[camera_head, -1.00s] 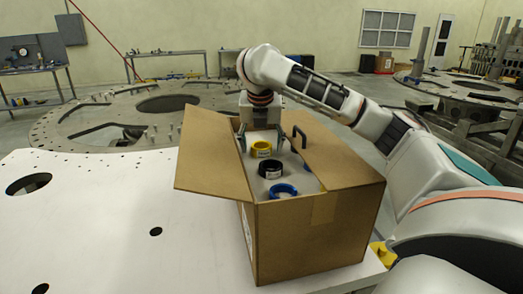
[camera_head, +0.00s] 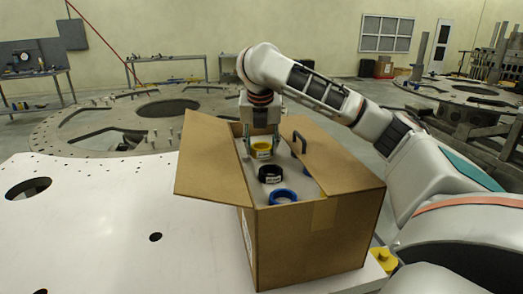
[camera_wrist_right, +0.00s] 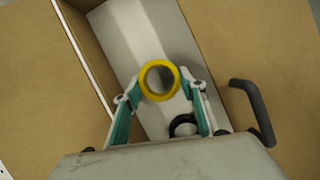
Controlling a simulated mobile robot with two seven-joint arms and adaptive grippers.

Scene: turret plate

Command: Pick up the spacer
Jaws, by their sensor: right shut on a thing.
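The spacers are thick rings in an open cardboard box (camera_head: 310,240). A yellow ring (camera_head: 261,152) is at the back, a black ring (camera_head: 270,174) with a white label is in front of it, and a blue ring (camera_head: 283,196) is nearest. My right gripper (camera_head: 261,150) reaches down into the box and is shut on the yellow ring, one finger on each side. My left gripper is not in view.
The box flaps stand open to the left (camera_head: 215,165) and right (camera_head: 335,165), close to my right arm. A dark handle (camera_head: 300,140) rises by the right flap. The white plate (camera_head: 100,230) with holes is clear left of the box.

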